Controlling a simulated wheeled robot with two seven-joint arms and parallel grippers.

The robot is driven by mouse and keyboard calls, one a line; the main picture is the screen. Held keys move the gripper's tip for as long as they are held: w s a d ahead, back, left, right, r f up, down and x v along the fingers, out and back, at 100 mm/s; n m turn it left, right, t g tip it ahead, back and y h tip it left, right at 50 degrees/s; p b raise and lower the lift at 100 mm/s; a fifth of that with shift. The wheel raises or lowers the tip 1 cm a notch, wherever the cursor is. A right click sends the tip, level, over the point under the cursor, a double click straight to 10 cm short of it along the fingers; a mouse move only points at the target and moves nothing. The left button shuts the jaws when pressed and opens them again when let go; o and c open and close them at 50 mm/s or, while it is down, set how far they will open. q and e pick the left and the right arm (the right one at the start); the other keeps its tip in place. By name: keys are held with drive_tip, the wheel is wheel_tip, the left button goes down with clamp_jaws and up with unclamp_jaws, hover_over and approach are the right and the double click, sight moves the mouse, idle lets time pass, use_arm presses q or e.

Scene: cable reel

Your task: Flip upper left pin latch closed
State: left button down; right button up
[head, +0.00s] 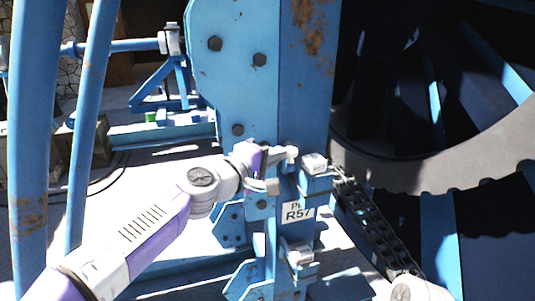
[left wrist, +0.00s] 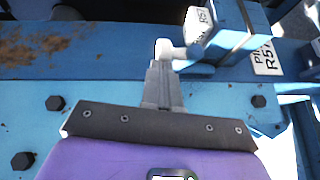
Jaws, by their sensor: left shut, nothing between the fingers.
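The upper pin latch (head: 314,163) is a pale block with a bent white handle (head: 289,153), on a blue bracket of the upright post. In the left wrist view, its block (left wrist: 197,22) is at the top and the rounded handle (left wrist: 168,49) points to the left. My left gripper (head: 272,157) is at the handle's left side in the head view. Its grey fingers (left wrist: 159,76) are together, with tips right at the handle. I cannot tell whether they touch it. Nothing is held between them. My right gripper is not in view.
A lower latch (head: 300,252) sits on the same post below the "R57" plate (head: 298,212). A dark chain (head: 368,222) and the large reel (head: 460,160) are close on the right. Blue tubes (head: 85,130) stand at the left.

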sight(292, 157)
use_arm(q)
drive_tip(key=d, duration=0.4)
drive_tip(key=shift+s+p, duration=0.3)
drive_tip(key=shift+p, duration=0.05)
drive_tip(key=shift+a, duration=0.1)
